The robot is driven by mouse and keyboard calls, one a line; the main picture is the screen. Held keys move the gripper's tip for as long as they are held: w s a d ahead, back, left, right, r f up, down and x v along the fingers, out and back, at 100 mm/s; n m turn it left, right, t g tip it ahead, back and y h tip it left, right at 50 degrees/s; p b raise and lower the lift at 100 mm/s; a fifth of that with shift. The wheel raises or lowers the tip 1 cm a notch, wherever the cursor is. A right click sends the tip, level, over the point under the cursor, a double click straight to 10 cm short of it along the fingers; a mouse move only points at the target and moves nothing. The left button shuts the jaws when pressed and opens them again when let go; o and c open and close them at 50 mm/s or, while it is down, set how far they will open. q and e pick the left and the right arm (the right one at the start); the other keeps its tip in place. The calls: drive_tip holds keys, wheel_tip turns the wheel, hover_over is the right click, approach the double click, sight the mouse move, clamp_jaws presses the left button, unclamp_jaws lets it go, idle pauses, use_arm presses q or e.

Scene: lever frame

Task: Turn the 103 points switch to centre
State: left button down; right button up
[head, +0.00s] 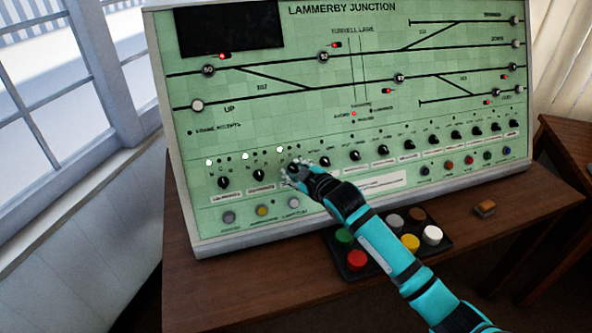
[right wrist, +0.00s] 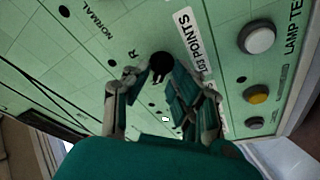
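The 103 points switch is a black rotary knob (right wrist: 161,66) beside a white "103 POINTS" label (right wrist: 193,40) in the right wrist view. "NORMAL" and "R" are printed on the panel near it. My right gripper (right wrist: 164,78) has its fingers apart, one on each side of the knob, with gaps showing between fingers and knob. In the head view my right gripper (head: 296,171) is at the third knob from the left in the lower row and mostly hides it. The knob's pointer direction is hard to tell. My left gripper is not in view.
The green panel (head: 240,130) carries a row of similar black knobs close by, such as the neighbouring knob (head: 325,162). Round buttons (head: 262,211) sit below. A black box (head: 383,249) with coloured buttons and a small brown block (head: 485,208) are on the desk.

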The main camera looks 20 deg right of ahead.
clamp_jaws()
drive_tip(key=shift+m, duration=0.3)
drive_tip(key=m+h+p, duration=0.1)
drive_tip(key=m+p, duration=0.1)
drive_tip(key=m, duration=0.1)
drive_tip(key=shift+m+t, duration=0.3)
drive_tip(key=m+h+p, duration=0.1)
drive_tip(key=m+p, duration=0.1)
drive_tip(key=m, duration=0.3)
drive_tip(key=shift+m, duration=0.3)
drive_tip(key=shift+m+h, duration=0.3)
drive_tip(key=shift+h, duration=0.1)
drive_tip(key=shift+o, duration=1.6)
unclamp_jaws()
drive_tip(key=shift+s, duration=0.1)
